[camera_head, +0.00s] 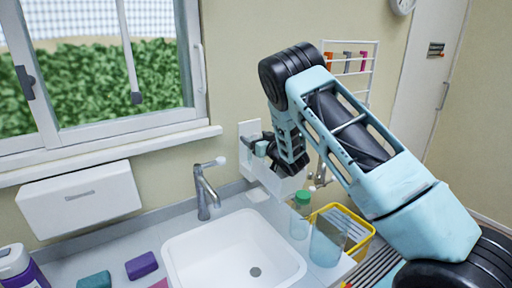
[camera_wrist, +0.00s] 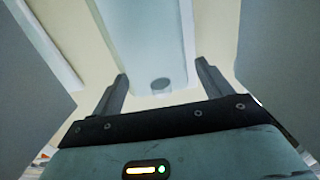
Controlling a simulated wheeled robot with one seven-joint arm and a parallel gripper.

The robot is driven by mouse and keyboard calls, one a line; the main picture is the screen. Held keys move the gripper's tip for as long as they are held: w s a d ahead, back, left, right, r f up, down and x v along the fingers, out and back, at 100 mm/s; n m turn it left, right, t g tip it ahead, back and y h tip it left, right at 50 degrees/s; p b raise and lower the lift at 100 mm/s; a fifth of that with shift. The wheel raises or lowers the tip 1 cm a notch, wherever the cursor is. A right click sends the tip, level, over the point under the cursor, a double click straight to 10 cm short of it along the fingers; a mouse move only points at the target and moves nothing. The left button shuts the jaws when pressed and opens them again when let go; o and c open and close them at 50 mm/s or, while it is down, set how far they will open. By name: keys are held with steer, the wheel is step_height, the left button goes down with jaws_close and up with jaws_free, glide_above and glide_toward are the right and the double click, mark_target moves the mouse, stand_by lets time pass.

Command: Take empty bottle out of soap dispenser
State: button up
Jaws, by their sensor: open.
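The soap dispenser is a white wall unit (camera_head: 249,130) right of the tap. My gripper (camera_head: 262,146) is right in front of it and covers much of it; a pale lower part (camera_head: 282,184) shows beneath. In the wrist view, a pale bluish, bottle-like body (camera_wrist: 145,35) with a grey round spot (camera_wrist: 160,84) at its near end lies ahead between the fingers. It appears to be the bottle in the dispenser. My gripper (camera_wrist: 162,72) is open, with a finger on each side and visible gaps. I cannot tell whether the bottle is empty.
Below are a sink (camera_head: 225,250), a tap (camera_head: 205,190), a green-capped bottle (camera_head: 300,216), a clear tumbler (camera_head: 327,243) and a yellow basket (camera_head: 358,238). A white wall box (camera_head: 80,200) hangs at left. A wire rack (camera_head: 357,60) is behind my arm.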

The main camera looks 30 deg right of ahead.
steer(key=shift+w, duration=0.25)
steer(key=c, duration=1.3)
